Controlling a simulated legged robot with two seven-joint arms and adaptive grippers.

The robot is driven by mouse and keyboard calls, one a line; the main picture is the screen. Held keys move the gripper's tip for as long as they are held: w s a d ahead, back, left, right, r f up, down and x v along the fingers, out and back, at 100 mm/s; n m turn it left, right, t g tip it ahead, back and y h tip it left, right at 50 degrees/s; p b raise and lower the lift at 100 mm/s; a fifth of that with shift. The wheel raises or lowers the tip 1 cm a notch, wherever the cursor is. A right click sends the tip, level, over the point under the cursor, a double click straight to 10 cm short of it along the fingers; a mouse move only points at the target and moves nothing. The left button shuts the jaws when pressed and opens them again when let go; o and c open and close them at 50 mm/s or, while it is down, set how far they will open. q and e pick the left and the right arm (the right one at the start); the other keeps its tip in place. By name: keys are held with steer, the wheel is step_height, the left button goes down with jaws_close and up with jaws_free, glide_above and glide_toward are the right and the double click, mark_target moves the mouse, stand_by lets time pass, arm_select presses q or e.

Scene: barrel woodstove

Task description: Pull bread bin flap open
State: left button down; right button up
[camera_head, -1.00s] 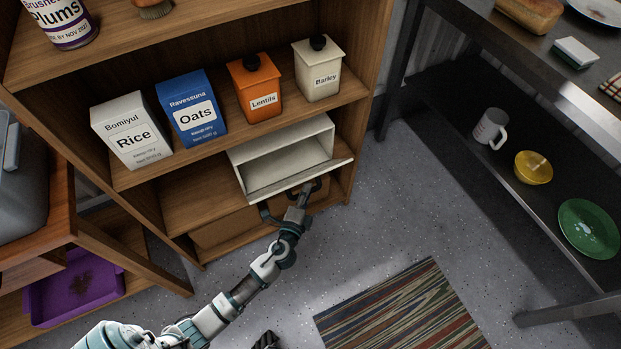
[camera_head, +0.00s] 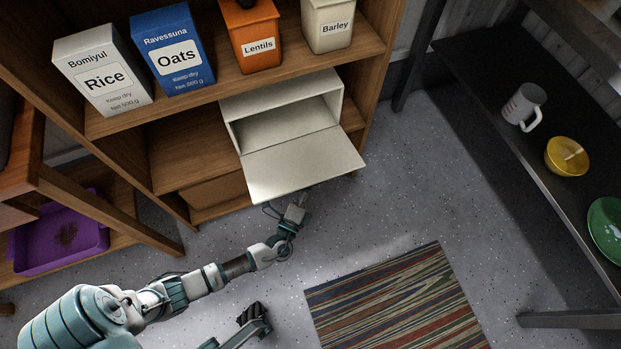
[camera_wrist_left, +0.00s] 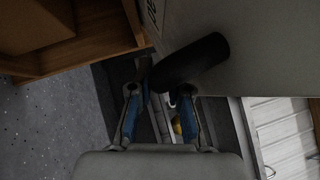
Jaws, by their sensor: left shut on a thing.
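The cream bread bin (camera_head: 283,103) sits on a lower shelf, under the food boxes. Its flap (camera_head: 304,164) is swung far down and sticks out from the shelf, and the inside shows pale and empty. My left gripper (camera_head: 283,209) is at the flap's front edge, partly under it. In the left wrist view, a dark round handle (camera_wrist_left: 190,62) crosses in front of the fingers of my left gripper (camera_wrist_left: 160,99), which is shut on it. The pale flap (camera_wrist_left: 258,45) fills the upper right there. The exact finger contact is hard to see.
Above the bin stand a rice box (camera_head: 103,72), an oats box (camera_head: 172,50), a lentils canister (camera_head: 251,35) and a barley canister (camera_head: 328,24). A dark rack (camera_head: 480,70) holds dishes at right. A striped rug (camera_head: 400,308) lies on open floor.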

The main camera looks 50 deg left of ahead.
arm_select(q)
steer(key=shift+d+f+m+t, duration=0.15)
steer(key=shift+f+m+t, duration=0.15)
steer(key=shift+f, duration=0.05)
steer(key=c, duration=1.4)
jaws_free()
steer(key=shift+d, duration=0.1)
steer(key=shift+o, duration=0.4)
steer(key=shift+s, duration=0.1)
steer(key=v, duration=1.2)
